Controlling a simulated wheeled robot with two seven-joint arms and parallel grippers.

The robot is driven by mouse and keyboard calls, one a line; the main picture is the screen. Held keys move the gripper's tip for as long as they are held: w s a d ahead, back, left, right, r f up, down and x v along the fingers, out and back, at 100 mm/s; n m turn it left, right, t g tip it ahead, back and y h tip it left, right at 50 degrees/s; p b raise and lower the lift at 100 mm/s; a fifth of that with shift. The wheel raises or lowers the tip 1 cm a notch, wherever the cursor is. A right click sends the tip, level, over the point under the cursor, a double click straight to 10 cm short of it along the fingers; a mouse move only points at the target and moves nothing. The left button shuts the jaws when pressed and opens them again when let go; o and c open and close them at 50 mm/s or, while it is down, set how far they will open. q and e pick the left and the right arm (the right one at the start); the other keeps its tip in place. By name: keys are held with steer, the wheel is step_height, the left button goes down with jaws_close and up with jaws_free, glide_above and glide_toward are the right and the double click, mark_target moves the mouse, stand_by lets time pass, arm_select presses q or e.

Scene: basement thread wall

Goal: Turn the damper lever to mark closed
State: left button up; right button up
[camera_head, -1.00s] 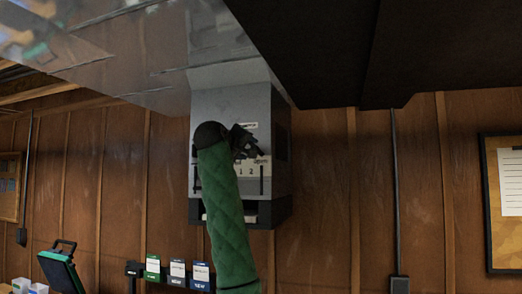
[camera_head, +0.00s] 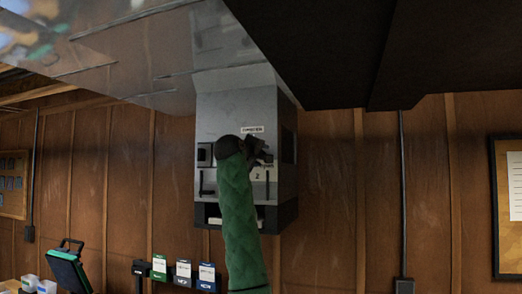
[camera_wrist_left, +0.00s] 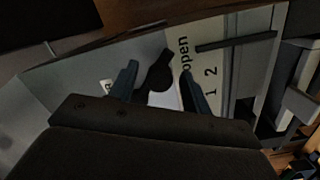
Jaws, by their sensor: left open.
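The damper lever (camera_wrist_left: 158,72) is a dark rounded handle in the left wrist view, beside a pale plate (camera_wrist_left: 215,75) marked "open", "1" and "2". My left gripper (camera_wrist_left: 158,68) is open, with one finger on each side of the lever; I cannot tell whether either finger touches it. In the head view my left gripper (camera_head: 260,151) is in front of the grey duct box (camera_head: 228,118), below its small label, and hides the lever and part of the plate. I cannot read a "closed" mark in either view. My right gripper is not in view.
A large metal duct (camera_head: 165,65) runs above the box. A black overhead mass (camera_head: 320,50) fills the upper right. Wood panelling (camera_head: 330,190) stands behind. Several small cards (camera_head: 183,272) and a dark green-edged case (camera_head: 68,268) are at the lower left.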

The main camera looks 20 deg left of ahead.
arm_select(q)
steer(key=shift+w+d, duration=0.15)
steer(key=shift+w, duration=0.45)
steer(key=shift+c, duration=0.5)
